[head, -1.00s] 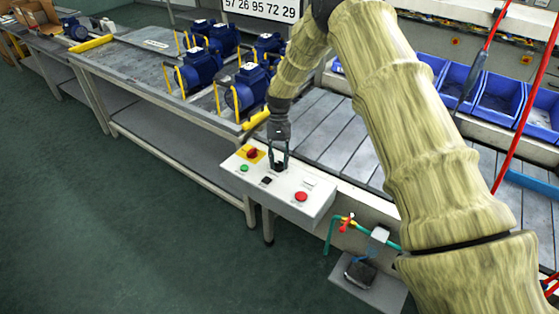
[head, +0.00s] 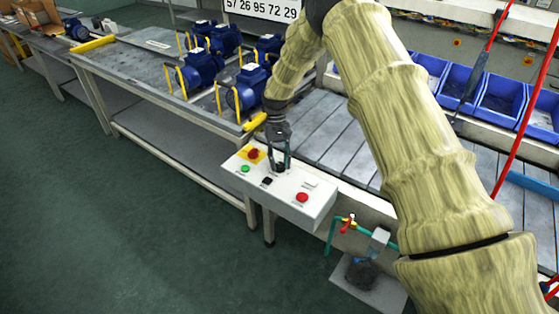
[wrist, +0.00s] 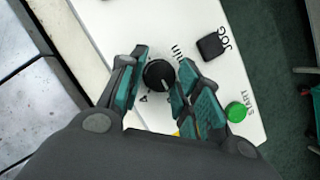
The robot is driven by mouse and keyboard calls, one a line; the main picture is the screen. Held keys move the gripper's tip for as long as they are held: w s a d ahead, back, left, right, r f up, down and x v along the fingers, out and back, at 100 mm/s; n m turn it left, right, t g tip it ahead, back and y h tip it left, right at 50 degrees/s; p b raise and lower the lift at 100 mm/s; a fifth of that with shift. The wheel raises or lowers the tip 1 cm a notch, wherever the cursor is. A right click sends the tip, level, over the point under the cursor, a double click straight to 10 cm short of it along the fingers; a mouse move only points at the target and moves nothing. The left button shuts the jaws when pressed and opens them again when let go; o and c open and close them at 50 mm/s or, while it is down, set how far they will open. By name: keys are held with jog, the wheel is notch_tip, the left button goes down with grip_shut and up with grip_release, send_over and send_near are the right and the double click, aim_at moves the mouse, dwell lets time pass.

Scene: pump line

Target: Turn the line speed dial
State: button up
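The line speed dial is a round black knob (wrist: 158,75) with a pale pointer line, on the white control box. In the head view my gripper (head: 281,162) reaches down over it, and its fingers mostly hide the dial. In the wrist view my gripper (wrist: 160,82) has one green-and-black finger on each side of the knob. Both fingers appear to touch its sides. The scale lettering around the dial is partly covered by the fingers.
The control box (head: 313,208) also carries a red knob on yellow (head: 253,154), a green START button (wrist: 236,112), a black JOG button (wrist: 211,45) and a red button (head: 302,197). Blue pumps (head: 246,92) stand on the bench behind. Green floor is open to the left.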

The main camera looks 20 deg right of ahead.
jog(key=shift+o, duration=1)
jog(key=shift+w+r, duration=0.1)
jog(key=shift+r, duration=0.05)
jog(key=v, duration=1.1)
jog(key=shift+d+r, duration=0.15)
jog(key=shift+r, duration=0.25)
jog(key=shift+w, duration=0.1)
